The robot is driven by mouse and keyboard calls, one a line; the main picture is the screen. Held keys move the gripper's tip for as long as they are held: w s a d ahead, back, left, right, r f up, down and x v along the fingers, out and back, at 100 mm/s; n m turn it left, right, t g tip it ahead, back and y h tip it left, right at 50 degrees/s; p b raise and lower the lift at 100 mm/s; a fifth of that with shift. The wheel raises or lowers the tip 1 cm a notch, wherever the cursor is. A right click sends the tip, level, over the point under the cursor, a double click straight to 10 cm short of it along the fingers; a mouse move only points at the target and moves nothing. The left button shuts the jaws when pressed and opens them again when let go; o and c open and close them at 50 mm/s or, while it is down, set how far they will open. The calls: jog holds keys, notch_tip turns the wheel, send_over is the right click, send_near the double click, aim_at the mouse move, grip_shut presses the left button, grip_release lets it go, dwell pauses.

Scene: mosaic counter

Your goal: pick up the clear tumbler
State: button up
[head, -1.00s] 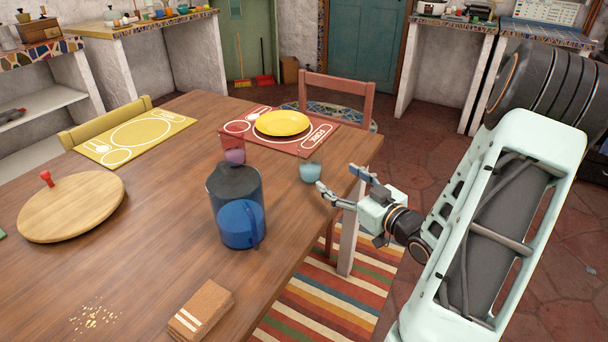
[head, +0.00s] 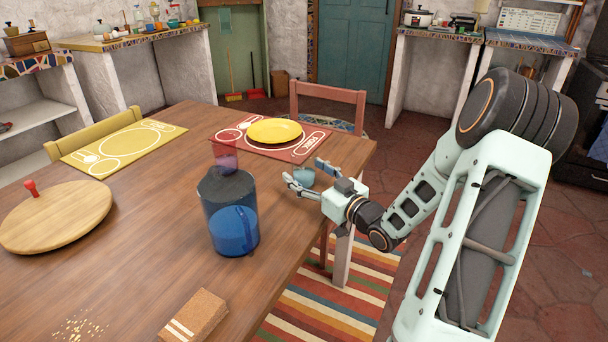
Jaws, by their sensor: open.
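A small pale blue-green, see-through tumbler (head: 303,179) stands upright near the right edge of the wooden table. My gripper (head: 305,172) is open, with one finger on each side of the tumbler. The near finger hides part of the tumbler's lower side, and I cannot tell whether either finger touches it. A second see-through cup, tinted pink to purple (head: 225,157), stands further left behind the pitcher, apart from my gripper.
A blue pitcher with a dark lid (head: 226,212) stands left of my gripper. Behind are a red placemat (head: 306,147) and a yellow plate (head: 274,131). A brown block (head: 195,316) and a round wooden board (head: 60,222) lie on the table (head: 130,250). A chair (head: 328,92) stands behind.

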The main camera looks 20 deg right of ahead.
jog(key=shift+w+a, duration=0.1)
jog(key=shift+w, duration=0.35)
jog(key=shift+r, duration=0.1)
jog(key=c, duration=1.5)
